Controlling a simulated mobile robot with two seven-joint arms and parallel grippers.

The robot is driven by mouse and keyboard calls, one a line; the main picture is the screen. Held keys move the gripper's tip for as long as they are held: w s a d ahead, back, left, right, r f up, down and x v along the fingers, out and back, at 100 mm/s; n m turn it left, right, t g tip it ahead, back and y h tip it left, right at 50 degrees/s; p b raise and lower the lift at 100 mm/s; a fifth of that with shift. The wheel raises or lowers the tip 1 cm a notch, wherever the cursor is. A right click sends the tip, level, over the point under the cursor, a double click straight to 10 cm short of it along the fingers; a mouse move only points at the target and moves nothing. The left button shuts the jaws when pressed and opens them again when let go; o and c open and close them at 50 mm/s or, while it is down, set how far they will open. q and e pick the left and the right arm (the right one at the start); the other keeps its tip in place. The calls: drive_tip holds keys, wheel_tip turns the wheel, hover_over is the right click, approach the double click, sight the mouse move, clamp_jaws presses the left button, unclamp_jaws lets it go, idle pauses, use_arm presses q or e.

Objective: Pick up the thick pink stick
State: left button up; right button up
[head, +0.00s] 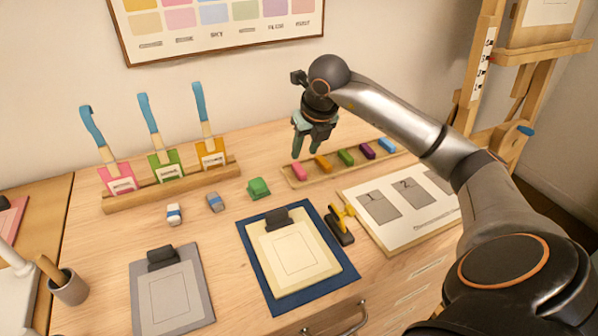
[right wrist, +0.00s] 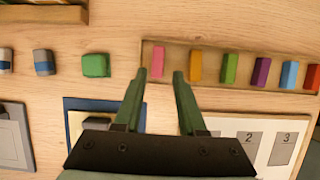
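The thick pink stick (head: 299,171) lies at the left end of a shallow wooden tray (head: 322,178), in a row of coloured sticks. My right gripper (head: 306,154) is just above it, pointing down, its fingers apart with nothing between them. In the right wrist view the pink stick (right wrist: 157,61) shows just beyond the gap between the open fingertips (right wrist: 159,76), roughly centred. I cannot tell the exact height of the fingertips above it. My left gripper is not in view.
An orange stick (right wrist: 195,66) is the pink one's nearest neighbour; green, purple, blue and red ones follow. A green block (head: 258,188) lies left of the tray. A clipboard on a blue mat (head: 349,273) and a yellow-handled stamp (head: 341,226) are in front.

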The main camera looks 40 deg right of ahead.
sight(298, 167)
drive_tip(key=x, duration=0.7)
drive_tip(key=shift+a, duration=0.15)
clamp_jaws()
drive_tip(key=shift+r, duration=0.1)
